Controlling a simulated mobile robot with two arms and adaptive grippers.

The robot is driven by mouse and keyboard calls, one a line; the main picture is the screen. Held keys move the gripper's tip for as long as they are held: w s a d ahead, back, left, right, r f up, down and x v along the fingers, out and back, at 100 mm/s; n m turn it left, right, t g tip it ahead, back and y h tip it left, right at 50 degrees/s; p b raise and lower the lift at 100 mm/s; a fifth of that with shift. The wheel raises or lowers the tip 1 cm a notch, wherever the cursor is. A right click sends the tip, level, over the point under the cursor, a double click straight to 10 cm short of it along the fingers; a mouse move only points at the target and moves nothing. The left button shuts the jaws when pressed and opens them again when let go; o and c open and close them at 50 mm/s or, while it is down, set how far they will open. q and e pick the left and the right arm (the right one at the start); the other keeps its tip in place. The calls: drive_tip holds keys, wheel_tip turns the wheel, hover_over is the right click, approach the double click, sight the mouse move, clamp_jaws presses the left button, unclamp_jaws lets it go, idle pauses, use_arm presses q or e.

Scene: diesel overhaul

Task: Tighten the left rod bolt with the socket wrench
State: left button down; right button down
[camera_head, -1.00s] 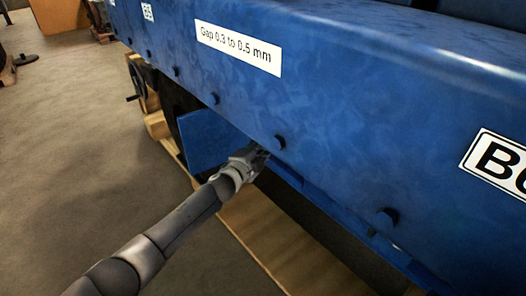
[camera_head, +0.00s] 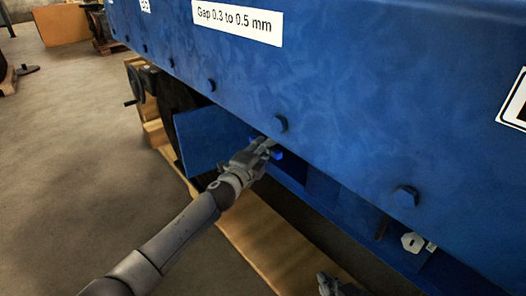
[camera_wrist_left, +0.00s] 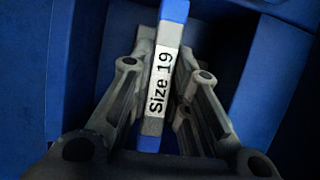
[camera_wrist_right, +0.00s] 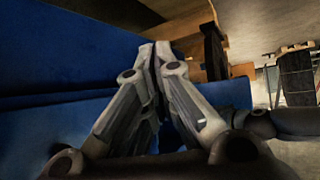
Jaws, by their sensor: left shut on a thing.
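The socket wrench (camera_wrist_left: 159,80), a grey bar with blue ends and a "Size 19" label, stands between the fingers of my left gripper (camera_wrist_left: 160,75) in the left wrist view. My left gripper (camera_head: 265,148) is shut on it and reaches under the lower edge of the blue engine housing in the head view. Only a bit of blue of the wrench shows there. My right gripper (camera_head: 328,284) is partly in view at the bottom; in the right wrist view its fingertips (camera_wrist_right: 155,52) meet with nothing seen between them. I cannot make out the left rod bolt.
The blue housing (camera_head: 340,90) with hex bolts (camera_head: 405,196) and a "Gap 0.3 to 0.5 mm" label overhangs the opening. A blue panel (camera_head: 200,140) stands left of my left gripper.

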use_arm(q)
drive_tip(key=shift+m+b, duration=0.4)
drive_tip(key=shift+b, duration=0.3)
drive_tip(key=shift+r+m+t+h+b, duration=0.1)
drive_tip(key=shift+m+t+h+b, duration=0.2)
drive_tip(key=shift+b, duration=0.35)
use_arm(e)
drive_tip(key=w+a+r+t+y, duration=0.25)
drive_tip(key=w+r+t, duration=0.35)
drive_tip(key=r, duration=0.6)
use_arm(q)
drive_tip(key=shift+r+p, duration=0.1)
drive_tip(key=shift+p, duration=0.75)
use_arm(e)
wheel_tip(320, 180, down, 7)
drive_tip(key=s+g+h, duration=0.1)
drive_tip(key=s+g, duration=0.1)
drive_tip(key=shift+s+d+g, duration=0.2)
drive_tip(key=shift+d+g, duration=0.1)
drive_tip(key=shift+d, duration=0.15)
drive_tip(key=shift+f+h, duration=0.1)
drive_tip(key=shift+h, duration=0.15)
use_arm(q)
drive_tip(key=c, duration=2.1)
unclamp_jaws()
clamp_jaws()
